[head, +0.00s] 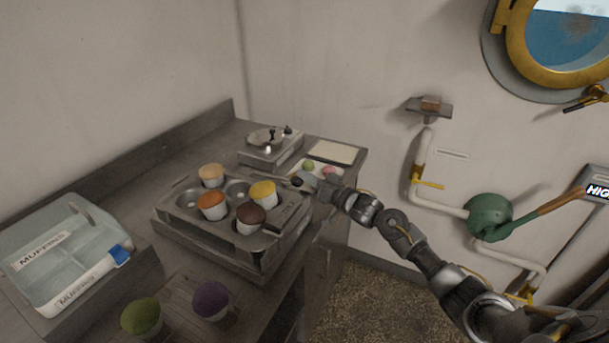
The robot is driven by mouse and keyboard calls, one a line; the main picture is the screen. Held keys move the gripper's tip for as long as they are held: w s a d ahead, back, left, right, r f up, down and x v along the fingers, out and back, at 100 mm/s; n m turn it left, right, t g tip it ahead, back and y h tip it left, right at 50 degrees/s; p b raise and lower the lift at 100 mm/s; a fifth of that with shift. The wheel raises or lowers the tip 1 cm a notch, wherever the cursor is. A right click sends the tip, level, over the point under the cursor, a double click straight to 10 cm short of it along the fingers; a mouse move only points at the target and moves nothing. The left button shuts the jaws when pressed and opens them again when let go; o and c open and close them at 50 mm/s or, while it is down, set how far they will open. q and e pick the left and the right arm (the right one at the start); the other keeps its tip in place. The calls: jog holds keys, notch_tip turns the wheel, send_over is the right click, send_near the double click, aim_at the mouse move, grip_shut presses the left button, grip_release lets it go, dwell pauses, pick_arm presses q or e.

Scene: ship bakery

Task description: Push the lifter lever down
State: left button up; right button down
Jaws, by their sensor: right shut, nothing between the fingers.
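The muffin lifter (175,228) is a grey metal stand with a tin of round cups on the counter. It holds a cream muffin (211,172), an orange one (211,203), a yellow one (264,191) and a brown one (250,217). A thin lever with a dark knob (296,182) seems to stick out at its back right. My right gripper (303,182) is shut and empty, right at the knob. I cannot tell whether it touches the lever or is just above it. My left gripper is not in view.
A clear box (62,250) labelled MUFFINS stands at the left. A green muffin (141,317) and a purple muffin (210,300) stand in front of the lifter. A small device with a dish (265,138) and a pale board (333,151) are behind. Green-and-white pipes line the right wall.

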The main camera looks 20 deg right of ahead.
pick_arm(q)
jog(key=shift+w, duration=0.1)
pick_arm(e)
jog(key=shift+f, duration=0.1)
dwell(0.3)
